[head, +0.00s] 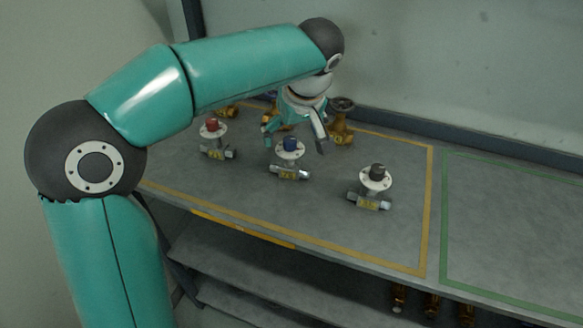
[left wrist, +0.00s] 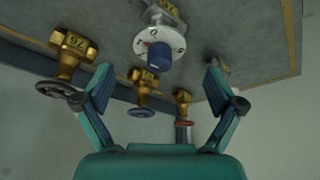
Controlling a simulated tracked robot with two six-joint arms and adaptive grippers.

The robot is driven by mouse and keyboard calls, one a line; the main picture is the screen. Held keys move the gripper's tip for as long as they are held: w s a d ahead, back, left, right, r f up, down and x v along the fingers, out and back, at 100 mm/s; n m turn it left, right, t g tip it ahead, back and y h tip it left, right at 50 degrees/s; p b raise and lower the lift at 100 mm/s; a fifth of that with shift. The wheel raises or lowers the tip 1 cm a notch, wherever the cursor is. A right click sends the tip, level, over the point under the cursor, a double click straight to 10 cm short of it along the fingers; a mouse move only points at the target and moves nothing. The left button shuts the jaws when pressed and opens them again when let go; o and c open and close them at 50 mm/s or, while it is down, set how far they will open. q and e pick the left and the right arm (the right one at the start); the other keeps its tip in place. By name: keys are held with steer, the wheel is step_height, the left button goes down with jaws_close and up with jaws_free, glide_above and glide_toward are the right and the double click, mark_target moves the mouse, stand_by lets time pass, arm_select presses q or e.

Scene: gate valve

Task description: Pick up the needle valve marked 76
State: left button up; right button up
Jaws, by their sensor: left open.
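Three steel needle valves stand on the grey bench in the head view. One has a red knob (head: 212,126), one a blue knob (head: 290,146) and one a black knob (head: 377,173). Their yellow tags are too small to read surely there. In the left wrist view the blue-knobbed valve (left wrist: 158,50) is in the middle, and its upside-down tag (left wrist: 170,6) seems to read 76. My left gripper (head: 295,137) is open and empty, its fingers spread to either side of the blue knob, apart from it. The fingers also show in the left wrist view (left wrist: 159,82). My right gripper is not seen.
Brass gate valves stand behind the needle valves, one with a dark handwheel (head: 341,122); another brass one (left wrist: 70,62) has a tag. A yellow outline borders this area, and a green-outlined area (head: 520,215) at right is bare. A wall runs along the back.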

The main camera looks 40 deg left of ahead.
mark_target(290, 149)
arm_select(q)
steer(key=shift+d+x, duration=0.15)
steer(key=shift+x, duration=1.35)
steer(key=shift+d+x, duration=0.1)
steer(key=shift+x, duration=1.4)
steer(key=shift+s, duration=0.1)
steer(key=shift+c, duration=0.2)
jaws_close()
